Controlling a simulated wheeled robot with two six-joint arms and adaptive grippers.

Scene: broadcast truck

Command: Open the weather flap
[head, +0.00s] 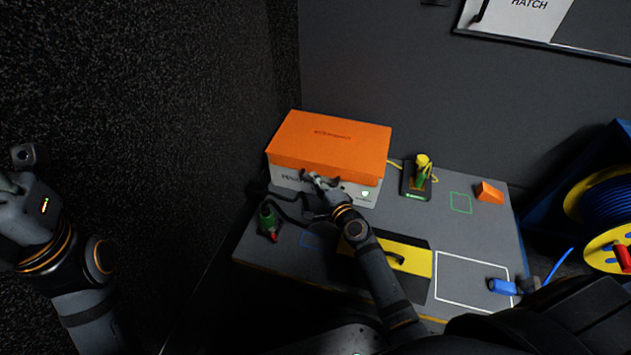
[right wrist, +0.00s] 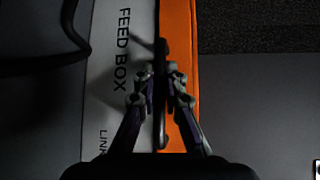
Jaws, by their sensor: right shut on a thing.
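The feed box (head: 328,188) is a white box on the grey bench, with an orange flap (head: 331,140) covering its top and upper front. The flap looks down. My right gripper (head: 320,181) is at the flap's lower front edge. In the right wrist view, my right gripper (right wrist: 162,88) has its fingers on both sides of a dark lip (right wrist: 160,60) along the edge of the orange flap (right wrist: 179,50), and is shut on it. The white front (right wrist: 112,80) reads "FEED BOX". My left gripper (head: 14,185) is at the far left, away from the box, its fingertips partly cut off.
On the bench are a green connector (head: 268,220), a yellow plug on a dark base (head: 422,170), an orange wedge (head: 490,193), a yellow panel with a black handle (head: 412,258) and a blue connector (head: 502,287). A blue cable reel (head: 602,205) stands right. A dark wall is left.

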